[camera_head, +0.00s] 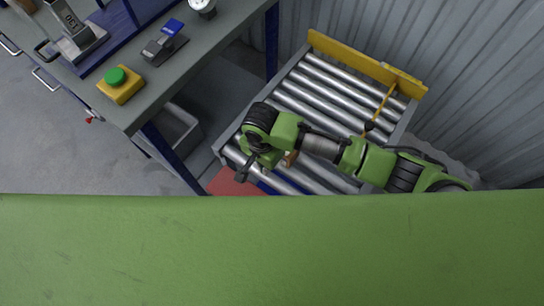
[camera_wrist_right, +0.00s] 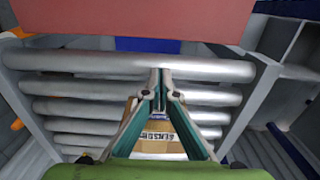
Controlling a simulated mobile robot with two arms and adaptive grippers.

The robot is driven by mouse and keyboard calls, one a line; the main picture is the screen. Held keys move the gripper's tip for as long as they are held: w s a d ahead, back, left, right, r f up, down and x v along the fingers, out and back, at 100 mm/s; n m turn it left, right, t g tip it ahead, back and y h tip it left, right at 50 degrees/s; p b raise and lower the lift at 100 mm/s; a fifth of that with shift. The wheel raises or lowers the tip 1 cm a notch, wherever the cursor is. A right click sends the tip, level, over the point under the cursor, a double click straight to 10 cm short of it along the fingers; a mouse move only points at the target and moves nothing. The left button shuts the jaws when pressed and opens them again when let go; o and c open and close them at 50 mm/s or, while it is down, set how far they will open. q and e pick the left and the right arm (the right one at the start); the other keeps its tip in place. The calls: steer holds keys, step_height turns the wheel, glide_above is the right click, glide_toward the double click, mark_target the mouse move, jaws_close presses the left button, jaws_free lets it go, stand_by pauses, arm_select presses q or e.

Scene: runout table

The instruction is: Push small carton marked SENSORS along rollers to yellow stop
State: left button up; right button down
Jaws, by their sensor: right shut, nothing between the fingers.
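The small carton (camera_wrist_right: 155,138) is brown with a white label reading SENSORS. In the right wrist view it shows behind and between my finger links, over the rollers (camera_wrist_right: 75,108); whether they touch it I cannot tell. In the head view only a bit of brown (camera_head: 291,158) shows beside my right arm, which hides the rest. My right gripper (camera_head: 243,174) is over the near end of the rollers (camera_head: 320,95); its fingertips are together and empty in the right wrist view (camera_wrist_right: 161,78). The yellow stop (camera_head: 365,64) is a bar across the far end. My left gripper is out of view.
A grey workbench (camera_head: 150,95) stands to the left, with a yellow box with a green button (camera_head: 116,76) near its corner. A corrugated wall (camera_head: 470,90) is behind the rollers. A red surface (camera_head: 228,183) lies by the near end. The rollers toward the stop look clear.

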steer(key=shift+w+d+f+p, duration=0.15)
steer(key=shift+w+d, duration=0.45)
steer(key=shift+w, duration=0.2)
steer(key=shift+w+d+f+p, duration=0.15)
steer(key=shift+w+d, duration=0.45)
steer(key=shift+w, duration=0.2)
